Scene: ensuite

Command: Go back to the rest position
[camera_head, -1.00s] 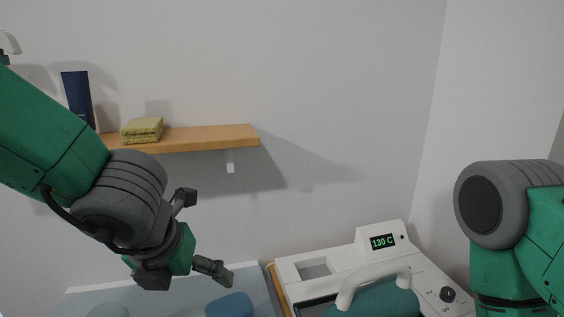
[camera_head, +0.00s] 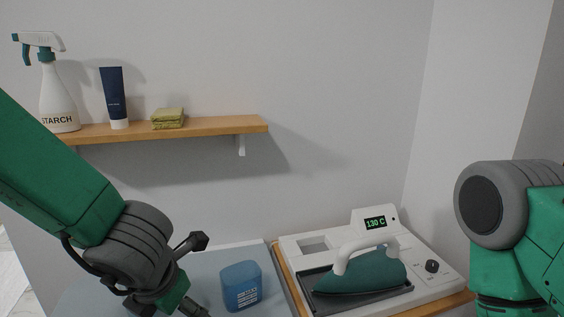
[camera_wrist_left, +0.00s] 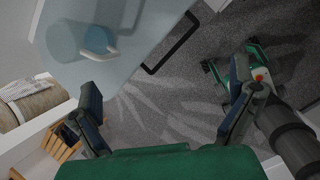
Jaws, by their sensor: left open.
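My left gripper (camera_head: 199,276) is low in the head view, beside a blue container (camera_head: 241,287) on the pale blue-grey board (camera_head: 205,262). Its fingers are spread apart with nothing between them; the lower finger is cut off by the frame edge. In the left wrist view the open fingers of the left gripper (camera_wrist_left: 165,88) show over grey carpet (camera_wrist_left: 175,105). My right arm (camera_head: 515,230) stands at the right edge of the head view; its gripper is outside the frame.
A teal iron (camera_head: 362,274) rests on a white station (camera_head: 440,282) reading 130 C. A wooden shelf (camera_head: 215,126) holds a starch spray bottle (camera_head: 58,98), a dark blue tube (camera_head: 114,95) and folded yellow-green cloth (camera_head: 168,118).

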